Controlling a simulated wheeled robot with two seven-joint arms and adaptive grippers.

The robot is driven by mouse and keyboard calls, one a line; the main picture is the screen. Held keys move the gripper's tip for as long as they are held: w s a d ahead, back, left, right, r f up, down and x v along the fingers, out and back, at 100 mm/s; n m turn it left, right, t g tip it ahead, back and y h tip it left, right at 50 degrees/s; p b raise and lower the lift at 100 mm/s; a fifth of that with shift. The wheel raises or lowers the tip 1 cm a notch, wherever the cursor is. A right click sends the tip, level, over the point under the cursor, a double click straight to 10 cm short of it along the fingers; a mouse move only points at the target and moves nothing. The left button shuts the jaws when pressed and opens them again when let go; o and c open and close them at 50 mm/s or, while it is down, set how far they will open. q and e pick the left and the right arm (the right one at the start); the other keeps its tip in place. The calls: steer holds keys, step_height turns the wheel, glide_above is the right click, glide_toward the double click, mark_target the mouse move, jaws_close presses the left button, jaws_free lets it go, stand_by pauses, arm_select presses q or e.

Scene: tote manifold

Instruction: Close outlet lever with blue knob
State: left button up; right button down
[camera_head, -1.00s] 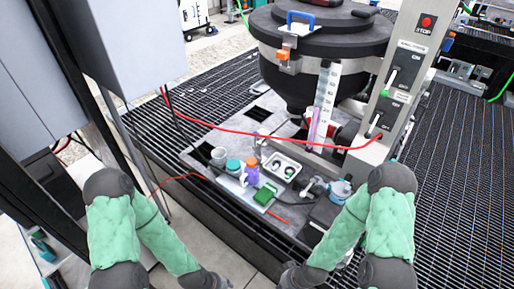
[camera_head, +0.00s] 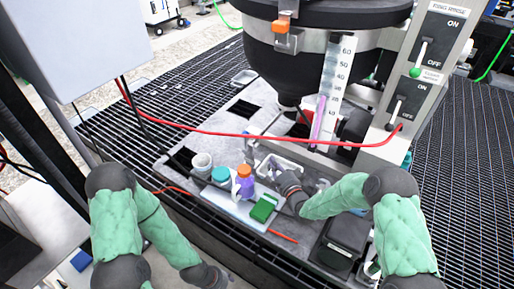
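The dark tank (camera_head: 280,68) stands over a grey deck, its underside tapering toward the outlet area. I cannot make out an outlet lever with a blue knob; part of that area is behind the red hose and the tank.
A red hose (camera_head: 240,134) crosses in front of the tank. A grey cup (camera_head: 202,162), an orange-capped purple bottle (camera_head: 244,185) and a green block (camera_head: 263,208) stand left of my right gripper. A switch panel (camera_head: 425,62) rises at right. A grey cabinet (camera_head: 85,45) is at left.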

steer(key=b, duration=0.3)
glide_toward(246, 143)
steer(key=w+d+r, duration=0.1)
steer(key=w+d, duration=0.2)
steer(key=w, duration=0.2)
steer(key=a, duration=0.1)
steer(key=w+a+b, duration=0.2)
steer(key=shift+w+a+r, duration=0.15)
steer(key=shift+a+r, duration=0.15)
steer(key=shift+a, duration=0.1)
steer(key=shift+a+r+n+g+h+p, duration=0.2)
steer(key=shift+n+g+h+p, duration=0.15)
steer(key=shift+p, duration=0.4)
steer(key=shift+w, duration=0.1)
